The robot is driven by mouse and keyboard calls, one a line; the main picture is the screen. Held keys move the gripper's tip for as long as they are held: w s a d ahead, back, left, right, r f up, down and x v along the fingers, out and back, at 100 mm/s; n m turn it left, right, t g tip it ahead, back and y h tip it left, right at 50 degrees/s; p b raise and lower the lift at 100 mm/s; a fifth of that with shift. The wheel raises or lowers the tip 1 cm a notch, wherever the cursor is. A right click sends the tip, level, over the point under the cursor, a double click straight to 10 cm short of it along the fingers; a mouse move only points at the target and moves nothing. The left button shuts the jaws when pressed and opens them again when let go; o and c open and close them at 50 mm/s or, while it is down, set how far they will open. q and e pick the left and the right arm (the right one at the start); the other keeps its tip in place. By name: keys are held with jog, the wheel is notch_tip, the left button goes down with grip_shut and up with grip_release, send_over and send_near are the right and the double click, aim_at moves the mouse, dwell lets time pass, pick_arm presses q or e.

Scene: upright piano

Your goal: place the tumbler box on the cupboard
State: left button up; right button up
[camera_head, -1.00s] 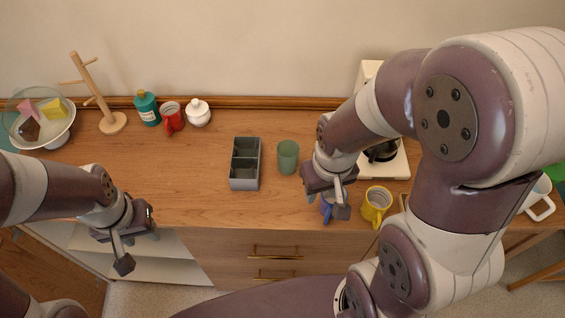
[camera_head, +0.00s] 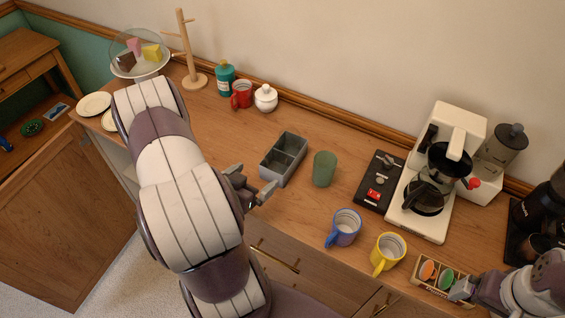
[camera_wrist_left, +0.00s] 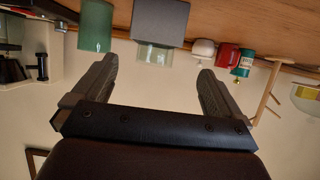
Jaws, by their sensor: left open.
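The tumbler box is a grey two-compartment box (camera_head: 284,158) on the long wooden counter; it also shows in the left wrist view (camera_wrist_left: 160,22), which is upside down. A pale translucent green shape (camera_wrist_left: 154,55) rises from it there. A green tumbler (camera_head: 324,168) stands apart to its right. My left gripper (camera_head: 256,189) is open and empty, just off the box's near left side, with the box beyond its fingers in the wrist view. My right gripper (camera_head: 458,291) is by a small wooden tray at lower right; its jaws are unclear. I cannot tell which cabinet is the cupboard.
A blue mug (camera_head: 345,229) and a yellow mug (camera_head: 388,253) stand near the counter's front edge. A coffee maker (camera_head: 437,175), a black panel (camera_head: 379,182) and a tray (camera_head: 440,279) are at right. A mug tree (camera_head: 190,60) is at back left. A wooden cabinet (camera_head: 60,220) stands at left.

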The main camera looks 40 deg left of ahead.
aim_at(272, 166)
pick_arm(q)
jog(key=w, duration=0.1)
jog(key=w+d, duration=0.1)
jog(key=w, duration=0.1)
jog(key=shift+w+d+f, duration=0.2)
jog(key=shift+w+f, duration=0.05)
jog(key=shift+f, duration=0.05)
jog(key=x, duration=0.3)
jog(key=shift+w+a+f+p, duration=0.1)
jog(key=shift+w+a+p, duration=0.1)
jog(key=shift+p, duration=0.1)
jog(key=shift+w+a+f, duration=0.15)
jog(key=shift+w+a, duration=0.1)
jog(key=shift+p+x, duration=0.6)
jog(key=shift+x, duration=0.6)
jog(key=x, duration=0.3)
jog(key=shift+a, duration=0.1)
jog(key=shift+s, duration=0.15)
jog(key=shift+s+r, duration=0.2)
jog(key=shift+r, duration=0.1)
jog(key=c, duration=0.8)
jog(key=shift+w, duration=0.2)
jog(key=shift+c, duration=0.4)
pick_arm(e)
jog(key=shift+w+d+r, duration=0.35)
jog(key=shift+d+r, duration=0.25)
jog(key=shift+r, duration=0.15)
